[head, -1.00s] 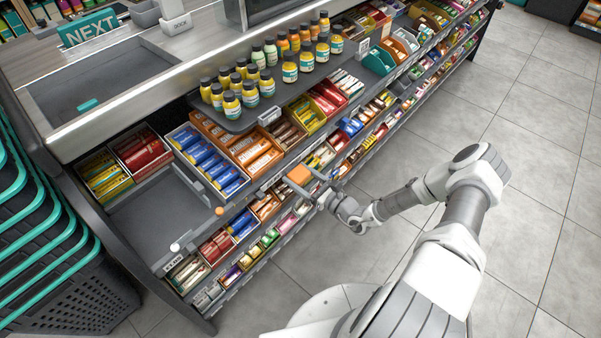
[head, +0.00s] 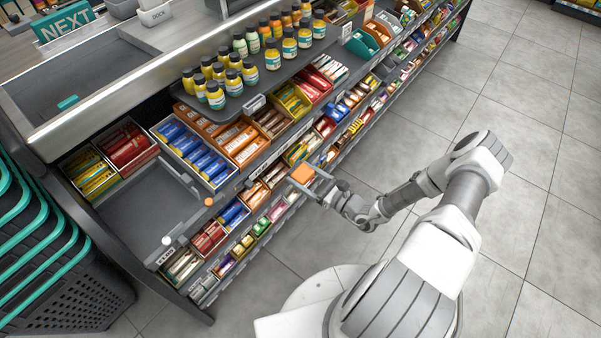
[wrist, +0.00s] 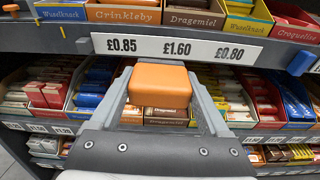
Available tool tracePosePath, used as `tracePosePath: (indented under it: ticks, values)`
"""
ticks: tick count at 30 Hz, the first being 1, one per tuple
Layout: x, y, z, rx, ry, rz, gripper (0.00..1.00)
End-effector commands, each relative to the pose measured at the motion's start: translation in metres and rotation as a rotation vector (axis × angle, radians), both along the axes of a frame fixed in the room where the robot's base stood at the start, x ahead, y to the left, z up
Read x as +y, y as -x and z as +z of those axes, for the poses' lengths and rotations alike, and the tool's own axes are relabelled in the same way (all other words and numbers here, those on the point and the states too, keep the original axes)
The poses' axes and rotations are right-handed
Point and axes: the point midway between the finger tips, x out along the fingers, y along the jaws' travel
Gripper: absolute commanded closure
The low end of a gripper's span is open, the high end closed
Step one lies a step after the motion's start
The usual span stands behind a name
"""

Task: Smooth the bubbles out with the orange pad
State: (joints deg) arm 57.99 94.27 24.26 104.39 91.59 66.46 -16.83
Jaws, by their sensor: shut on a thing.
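The orange pad (wrist: 160,86) is a rounded block held between the two fingers of my gripper (wrist: 165,105) in the wrist view. In the head view the orange pad (head: 303,174) shows at the end of my gripper (head: 313,181), in front of the shelf unit. A white price strip (wrist: 190,48) reading £0.85, £1.60 and £0.80 runs along the shelf edge. The pad sits just below the strip in the wrist view; I cannot tell whether they touch. No bubbles can be made out on the strip at this size.
Sweet boxes fill the shelves above and below the strip. A grey tray of bottles (head: 245,105) juts out above. An empty grey shelf bay (head: 140,205) lies left. Stacked baskets (head: 70,295) stand at far left. The tiled floor (head: 530,130) right is clear.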

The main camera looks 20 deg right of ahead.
Motion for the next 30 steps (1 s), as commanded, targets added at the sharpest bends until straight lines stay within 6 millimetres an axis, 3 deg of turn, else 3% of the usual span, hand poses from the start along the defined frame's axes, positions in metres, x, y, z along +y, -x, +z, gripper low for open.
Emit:
tracePosePath:
  ticks: [16, 30]
  values:
    - [-0.017, 0.023, -0.005, 0.001, -0.001, 0.0, 0.65]
    - [-0.017, 0.024, -0.005, -0.001, -0.001, 0.0, 0.65]
